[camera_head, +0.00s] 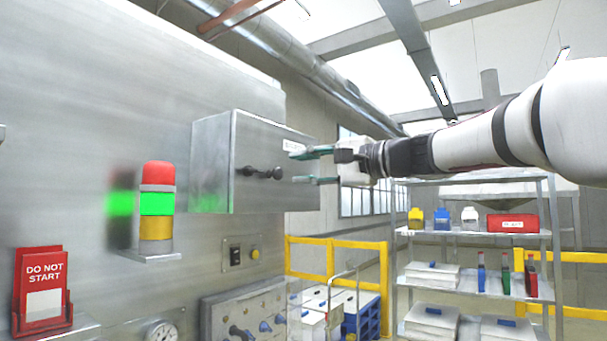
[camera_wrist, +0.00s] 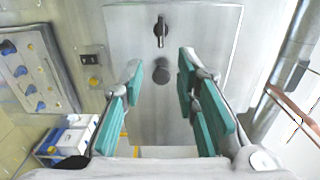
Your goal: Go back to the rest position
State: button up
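My gripper (camera_head: 312,166) is at the end of my white arm, which reaches in from the right in the head view. Its two teal-padded fingers are spread apart with nothing between them. It is just in front of the right side of a closed metal box (camera_head: 225,165) on the machine wall. In the wrist view my gripper (camera_wrist: 160,95) also shows open, facing the box door (camera_wrist: 215,35) with its dark handle (camera_wrist: 161,32) and a round dark knob (camera_wrist: 161,74) beyond the fingertips. I cannot tell whether a fingertip touches the door.
A signal tower (camera_head: 157,203) glows green on the machine wall. A red "DO NOT START" sign (camera_head: 42,286) stands at lower left. A metal shelf (camera_head: 470,233) with bottles, a red box and papers stands at right. Yellow railings (camera_head: 310,258) and a control panel (camera_head: 245,312) are below.

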jog(key=s+f+n+g+h, duration=0.3)
jog(key=s+f+h, duration=0.4)
jog(key=s+f, duration=0.9)
jog(key=s+d+f+n+g+h, duration=0.1)
jog(key=s+d+f+n+h, duration=0.1)
jog(key=s+d+f, duration=0.5)
jog(key=s+d+f+n+g+h, duration=0.1)
jog(key=s+d+f+h, duration=0.4)
jog(key=s+f, duration=0.6)
notch_tip(320, 180, down, 4)
jog(key=d+n, duration=0.1)
jog(key=d, duration=0.1)
jog(key=shift+s+d+r+n+g, duration=0.15)
jog(key=shift+d+r+n+g, duration=0.15)
jog(key=shift+d+n, duration=0.1)
